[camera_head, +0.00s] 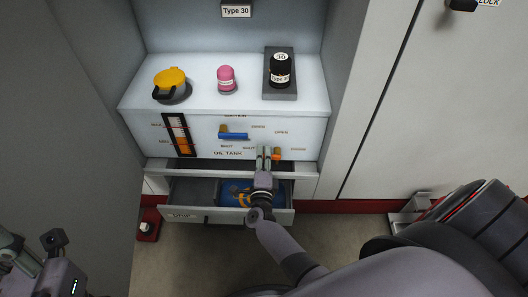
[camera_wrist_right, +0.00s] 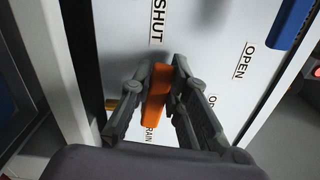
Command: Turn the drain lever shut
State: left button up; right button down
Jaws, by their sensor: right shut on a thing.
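The drain lever is a short orange handle (camera_wrist_right: 157,94) on the white oil tank panel (camera_wrist_right: 200,45). In the wrist view it lies between the two fingers of my right gripper (camera_wrist_right: 163,75), which is shut on it. Its long side runs from near the DRAIN label up towards the SHUT label. In the head view a bit of the orange lever (camera_head: 277,154) shows to the right of the right gripper (camera_head: 264,154); the fingers hide the rest. My left gripper (camera_head: 35,250) is partly in view at the lower left, away from the panel; its finger opening is unclear.
A blue lever (camera_head: 233,135) and a level gauge (camera_head: 178,134) sit on the panel. Above are a yellow-lidded pot (camera_head: 171,82), a pink bottle (camera_head: 227,79) and a black bottle (camera_head: 280,70). An open drawer (camera_head: 187,216) lies below, under my right arm.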

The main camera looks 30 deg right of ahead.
jog(key=shift+a+f+n, duration=0.1)
jog(key=shift+f+n, duration=0.25)
jog(key=shift+n, duration=0.35)
jog(key=c, duration=1.5)
grip_release()
